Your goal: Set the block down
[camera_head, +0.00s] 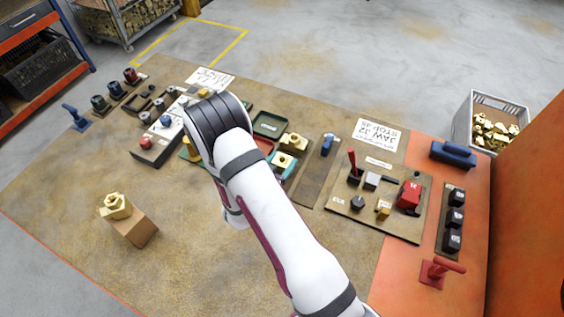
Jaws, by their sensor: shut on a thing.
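My arm reaches across the bench from the lower right, and its thick wrist hides what lies beneath it. My gripper is not visible, nor is anything it may hold. A brass block with a hexagonal fitting (117,206) sits on a brown block (138,231) at the bench's left front, apart from my arm. Two more brass blocks, a rear one (293,142) and a front one (283,162), sit to the right of my wrist. A bit of brass (189,148) shows at the wrist's left edge, partly hidden. I cannot tell which block the task means.
A green tray (269,124) lies behind the wrist. A panel with a red lever (352,163) is at right, with a red clamp (438,271) near the front. A grey crate of brass parts (490,124) stands beyond the bench. The bench's left front (60,205) is mostly clear.

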